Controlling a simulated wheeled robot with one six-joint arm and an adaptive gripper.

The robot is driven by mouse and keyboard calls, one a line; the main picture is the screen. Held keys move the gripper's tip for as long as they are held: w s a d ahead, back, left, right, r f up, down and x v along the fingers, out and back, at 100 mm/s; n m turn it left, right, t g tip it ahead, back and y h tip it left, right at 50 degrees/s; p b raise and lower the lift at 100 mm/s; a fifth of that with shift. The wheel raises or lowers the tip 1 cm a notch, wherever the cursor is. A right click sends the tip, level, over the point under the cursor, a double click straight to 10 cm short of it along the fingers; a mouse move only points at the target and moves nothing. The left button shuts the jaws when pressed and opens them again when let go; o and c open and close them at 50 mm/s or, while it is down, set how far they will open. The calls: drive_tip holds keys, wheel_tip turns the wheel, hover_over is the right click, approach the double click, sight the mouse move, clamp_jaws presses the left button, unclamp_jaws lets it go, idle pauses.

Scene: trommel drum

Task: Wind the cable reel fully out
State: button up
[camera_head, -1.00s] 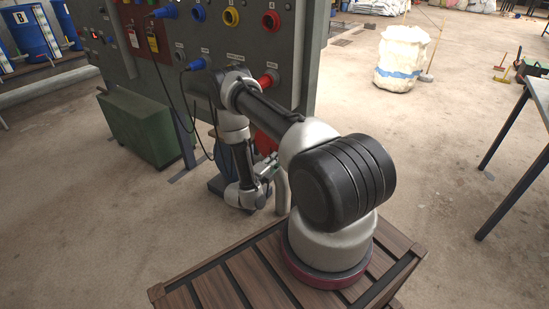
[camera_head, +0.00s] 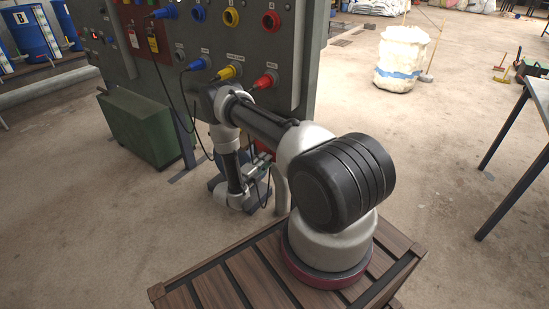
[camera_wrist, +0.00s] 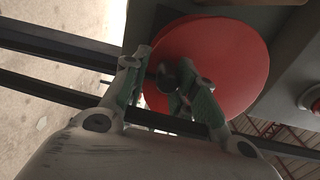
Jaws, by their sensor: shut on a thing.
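The cable reel shows in the wrist view as a round red disc (camera_wrist: 232,55) with a dark knob (camera_wrist: 166,80) standing out from its face. My gripper (camera_wrist: 162,72) has its two fingers closed around this knob, in front of the disc. In the head view my gripper (camera_head: 257,168) is low in front of the panel, and my arm hides most of the reel. Only a small red patch of the reel (camera_head: 267,148) shows there. How much cable is on the reel cannot be seen.
A grey panel (camera_head: 262,60) with coloured sockets and hanging black leads stands behind my arm. A green box (camera_head: 140,128) is at its left foot. A white sack (camera_head: 400,60) and a table (camera_head: 538,95) stand at right. The floor between is open.

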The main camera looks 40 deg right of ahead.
drive_tip(key=shift+w+a+r, duration=0.15)
drive_tip(key=shift+w+a, duration=0.05)
drive_tip(key=shift+w, duration=0.35)
drive_tip(key=shift+w+a+r, duration=0.1)
drive_tip(key=shift+w+a, duration=0.1)
drive_tip(key=shift+w, duration=0.3)
drive_tip(key=shift+c, duration=0.7)
drive_tip(key=shift+w+a+r, duration=0.25)
drive_tip(key=shift+w+r, duration=0.25)
drive_tip(key=shift+w, duration=0.15)
drive_tip(key=shift+w+a+r, duration=0.2)
drive_tip(key=shift+w+r, duration=0.25)
drive_tip(key=shift+w, duration=0.15)
drive_tip(key=shift+c, duration=0.3)
wheel_tip(320, 180, up, 11)
drive_tip(key=s+d, duration=0.1)
drive_tip(key=s, duration=0.1)
drive_tip(key=shift+s+f, duration=0.2)
drive_tip(key=shift+s, duration=0.05)
drive_tip(key=o, duration=1.7)
drive_tip(key=shift+c, duration=0.2)
drive_tip(key=shift+f, duration=0.1)
drive_tip(key=v, duration=0.9)
